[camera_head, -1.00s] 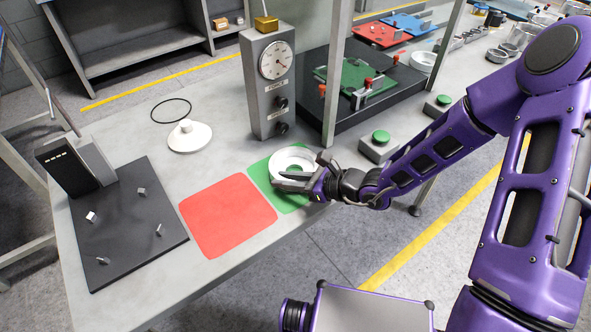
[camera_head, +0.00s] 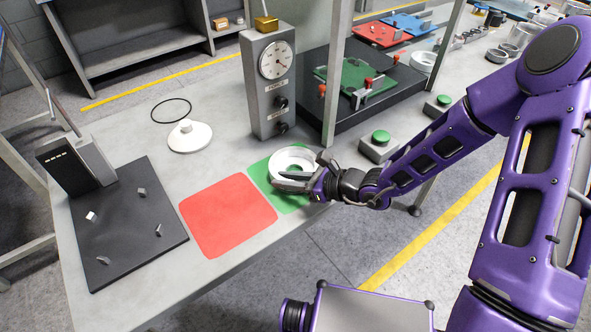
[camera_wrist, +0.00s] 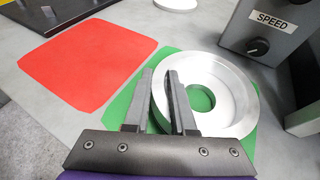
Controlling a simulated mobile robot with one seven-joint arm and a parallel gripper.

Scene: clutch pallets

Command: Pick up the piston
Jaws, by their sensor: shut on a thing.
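A pale metal ring with a wide central hole, which I take to be the piston (camera_head: 295,152), is at the green square (camera_head: 262,178). It fills much of the right half of the wrist view (camera_wrist: 240,98). My gripper (camera_head: 286,181) reaches it from the right in the head view. In the wrist view, my gripper (camera_wrist: 158,76) has its two dark fingers close together at the ring's left side, shut on its wall. The fingers hide part of that side. I cannot tell whether the ring rests on the green square or is just clear of it.
A red square (camera_head: 228,215) lies beside the green one. A white disc with a knob (camera_head: 190,137) and a thin black ring (camera_head: 171,110) lie behind. A grey gauge stand (camera_head: 268,95) rises close behind the green square. A black board (camera_head: 128,225) with small parts is left.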

